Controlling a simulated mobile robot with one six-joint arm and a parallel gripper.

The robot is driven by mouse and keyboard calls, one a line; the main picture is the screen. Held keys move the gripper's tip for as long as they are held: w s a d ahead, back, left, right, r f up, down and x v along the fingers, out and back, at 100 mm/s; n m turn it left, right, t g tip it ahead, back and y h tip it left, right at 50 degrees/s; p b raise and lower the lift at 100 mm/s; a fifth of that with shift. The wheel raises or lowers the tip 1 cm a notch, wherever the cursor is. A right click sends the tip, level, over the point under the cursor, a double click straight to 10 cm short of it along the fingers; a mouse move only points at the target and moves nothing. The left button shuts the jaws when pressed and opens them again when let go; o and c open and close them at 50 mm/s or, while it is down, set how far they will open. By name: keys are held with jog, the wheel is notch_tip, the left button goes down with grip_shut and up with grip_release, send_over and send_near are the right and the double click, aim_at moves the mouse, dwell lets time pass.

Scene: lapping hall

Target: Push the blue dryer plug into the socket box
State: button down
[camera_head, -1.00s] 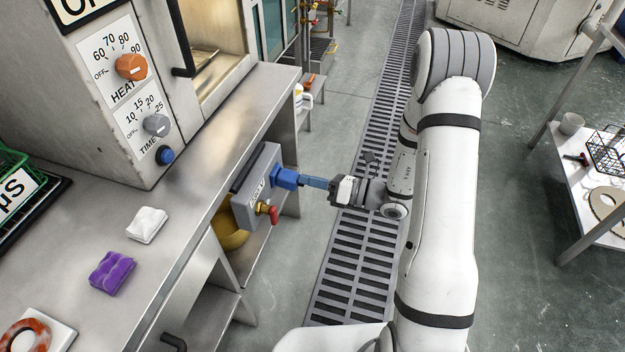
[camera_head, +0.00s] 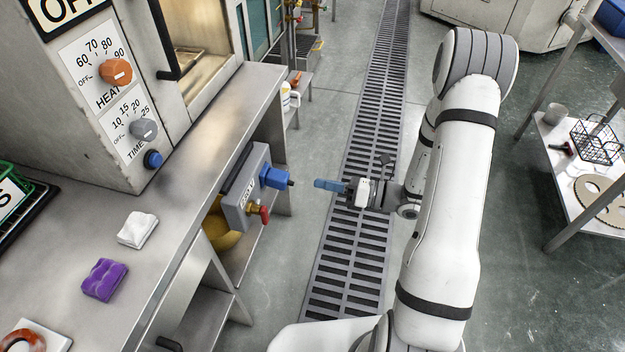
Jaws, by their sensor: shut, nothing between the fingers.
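The blue dryer plug (camera_head: 275,177) sits at the right face of the grey socket box (camera_head: 240,208), with a short dark stub pointing right. I cannot tell how deep it is seated. The box is fixed at the edge of the steel bench. My gripper (camera_head: 322,185) is to the right of the plug, its blue fingers shut and empty, pointing at it. A clear gap lies between the fingertips and the stub.
A red knob (camera_head: 261,213) projects from the box below the plug. The steel bench (camera_head: 190,215) carries a purple block (camera_head: 103,280) and a white block (camera_head: 137,230). A side table (camera_head: 566,165) stands at right. Open floor and a drain grate (camera_head: 365,140) lie between.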

jog(key=shift+v, duration=1.85)
